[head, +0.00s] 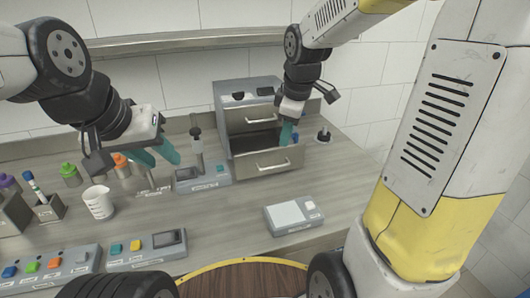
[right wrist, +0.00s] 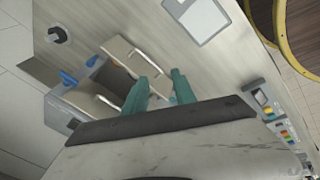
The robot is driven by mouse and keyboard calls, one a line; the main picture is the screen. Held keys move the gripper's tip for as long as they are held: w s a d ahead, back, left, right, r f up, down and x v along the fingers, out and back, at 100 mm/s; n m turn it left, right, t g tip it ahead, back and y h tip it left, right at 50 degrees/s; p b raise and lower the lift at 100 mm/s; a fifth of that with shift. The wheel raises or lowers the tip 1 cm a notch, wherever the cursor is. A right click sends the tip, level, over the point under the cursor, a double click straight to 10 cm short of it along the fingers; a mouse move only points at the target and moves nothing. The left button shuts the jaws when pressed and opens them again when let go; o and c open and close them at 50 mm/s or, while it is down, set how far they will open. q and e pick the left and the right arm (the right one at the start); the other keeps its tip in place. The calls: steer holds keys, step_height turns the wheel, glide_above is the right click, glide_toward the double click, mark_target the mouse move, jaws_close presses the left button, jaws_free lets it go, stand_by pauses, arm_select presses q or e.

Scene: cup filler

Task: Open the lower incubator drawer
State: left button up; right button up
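The grey incubator (head: 228,98) stands against the back wall with two drawer fronts. The lower drawer (head: 262,166) is pulled out, with a dark gap showing behind its front; its bar handle (head: 275,166) faces forward. The upper drawer (head: 243,117) is shut. My right gripper (head: 288,132) is above the right part of the lower drawer. In the right wrist view its teal fingers (right wrist: 160,88) are apart with nothing held, and the tips are close to the lower drawer's handle (right wrist: 149,63); contact cannot be told. My left gripper (head: 157,155) is open and empty, left of the incubator.
A beaker (head: 98,202), bottles and button boxes (head: 145,250) fill the left side. A dark stand (head: 323,136) is right of the incubator.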

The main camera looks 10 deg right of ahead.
mark_target(273, 168)
steer(key=w+f+n, duration=0.2)
steer(key=w+f, duration=0.1)
steer(key=f, duration=0.2)
steer(key=w+a+f+n+g, duration=0.1)
steer(key=w+f+n, duration=0.1)
steer(key=f, duration=0.4)
steer(key=w+a+f+n, duration=0.1)
steer(key=w+f+n, duration=0.1)
steer(key=w+f, duration=0.2)
steer(key=shift+w+f+n, duration=0.25)
steer(key=shift+f+n, duration=0.15)
steer(key=shift+f, duration=0.4)
jaws_close()
